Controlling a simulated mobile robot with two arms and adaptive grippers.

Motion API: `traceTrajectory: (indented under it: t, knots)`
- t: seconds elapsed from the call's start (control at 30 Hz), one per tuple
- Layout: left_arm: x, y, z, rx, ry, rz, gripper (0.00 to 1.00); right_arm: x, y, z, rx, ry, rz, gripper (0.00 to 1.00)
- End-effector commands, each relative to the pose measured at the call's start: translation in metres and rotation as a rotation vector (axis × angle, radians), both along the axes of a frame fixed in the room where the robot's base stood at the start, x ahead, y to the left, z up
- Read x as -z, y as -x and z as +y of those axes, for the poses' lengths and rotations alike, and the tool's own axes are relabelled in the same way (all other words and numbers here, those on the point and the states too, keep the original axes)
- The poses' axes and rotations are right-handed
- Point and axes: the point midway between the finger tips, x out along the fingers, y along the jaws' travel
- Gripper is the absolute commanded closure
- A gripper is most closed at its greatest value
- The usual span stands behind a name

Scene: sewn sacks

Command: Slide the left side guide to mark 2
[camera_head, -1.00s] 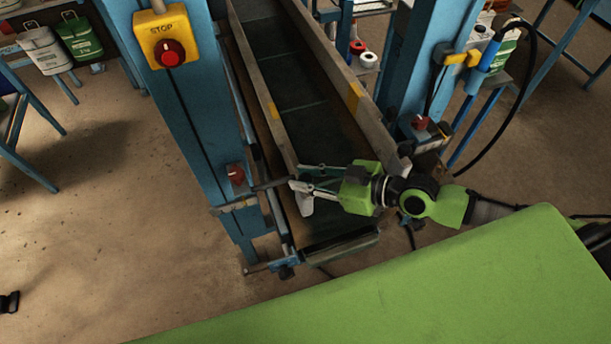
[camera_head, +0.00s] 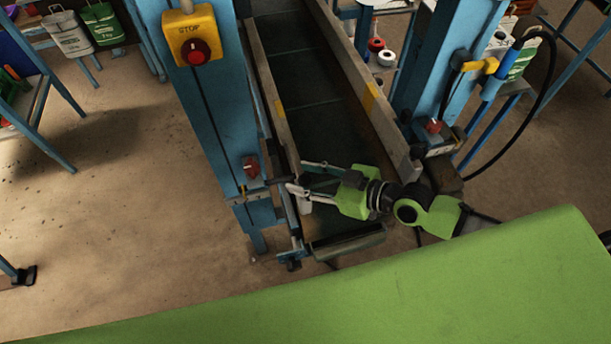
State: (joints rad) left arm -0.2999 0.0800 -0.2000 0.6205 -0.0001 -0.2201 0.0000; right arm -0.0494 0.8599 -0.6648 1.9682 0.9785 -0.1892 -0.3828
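The left side guide (camera_head: 270,92) is a long grey rail with a yellow patch along the left edge of the dark conveyor belt (camera_head: 312,88). A rod and a red knob (camera_head: 251,167) on the blue post hold it near its front end. My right gripper (camera_head: 297,177), green with pale fingers, reaches in from the right across the belt to the guide's front end. Its fingers look apart there. Whether they clamp the guide is too small to tell. The mark numbers cannot be read. My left gripper is not in view.
The right side guide (camera_head: 369,98) borders the belt's other side, with its own red knob (camera_head: 434,126) on the right blue post. A yellow stop box (camera_head: 190,36) hangs on the left post. A green surface (camera_head: 400,280) fills the foreground.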

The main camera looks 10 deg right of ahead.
Motion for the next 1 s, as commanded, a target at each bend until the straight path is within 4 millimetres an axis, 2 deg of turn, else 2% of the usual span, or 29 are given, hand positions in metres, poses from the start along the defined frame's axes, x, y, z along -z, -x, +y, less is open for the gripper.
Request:
traceTrajectory:
  t: [0.27, 0.7, 1.0]
  knots:
    - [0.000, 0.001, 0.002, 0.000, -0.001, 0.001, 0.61, -0.002, 0.006, -0.008, 0.001, 0.003, 0.001, 0.61]
    - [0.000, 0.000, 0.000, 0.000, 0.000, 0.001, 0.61, -0.031, 0.058, -0.061, -0.002, 0.006, 0.005, 0.61]
    - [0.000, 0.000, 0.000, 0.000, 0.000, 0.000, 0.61, -0.043, 0.074, -0.079, 0.000, 0.002, 0.003, 0.61]
